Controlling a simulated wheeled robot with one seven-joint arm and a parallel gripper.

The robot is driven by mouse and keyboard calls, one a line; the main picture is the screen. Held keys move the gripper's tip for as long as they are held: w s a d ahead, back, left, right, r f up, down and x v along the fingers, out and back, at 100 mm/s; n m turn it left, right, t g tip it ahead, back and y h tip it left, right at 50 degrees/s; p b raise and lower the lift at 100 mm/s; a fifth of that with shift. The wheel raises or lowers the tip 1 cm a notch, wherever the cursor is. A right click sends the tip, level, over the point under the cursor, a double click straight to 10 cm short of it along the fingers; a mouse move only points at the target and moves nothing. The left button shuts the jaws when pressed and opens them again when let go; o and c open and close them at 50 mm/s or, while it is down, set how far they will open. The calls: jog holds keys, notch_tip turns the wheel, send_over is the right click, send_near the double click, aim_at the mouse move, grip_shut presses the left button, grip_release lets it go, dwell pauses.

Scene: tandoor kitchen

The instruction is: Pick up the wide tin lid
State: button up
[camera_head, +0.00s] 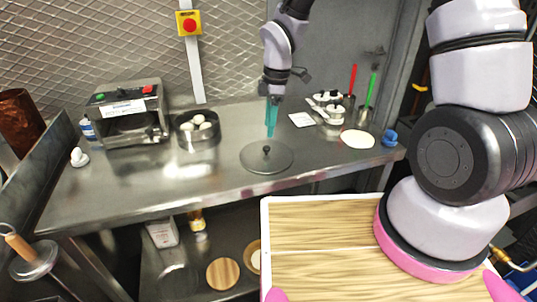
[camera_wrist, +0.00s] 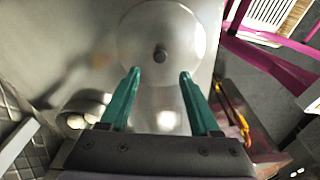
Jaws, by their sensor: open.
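The wide tin lid (camera_head: 258,160) is a flat round grey metal disc with a small dark knob in its middle. It lies on the steel counter (camera_head: 200,178) near the front edge. In the wrist view the lid (camera_wrist: 135,40) is at the top centre, with its knob (camera_wrist: 160,53) beyond and between the fingertips. My gripper (camera_head: 271,118) points down above the counter, just behind the lid. In the wrist view my gripper (camera_wrist: 158,73) is open, its two teal fingers apart with nothing between them.
A round tin with white balls (camera_head: 198,130) and a steel machine (camera_head: 128,112) stand to the left. To the right are a spice holder (camera_head: 328,106), a pale flat disc (camera_head: 357,139) and a blue cup (camera_head: 390,137). The counter left of the lid is clear.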

aim_at(266, 147)
jog(key=f, duration=0.7)
jog(key=shift+a+f, duration=0.25)
jog(key=shift+a, duration=0.15)
grip_shut()
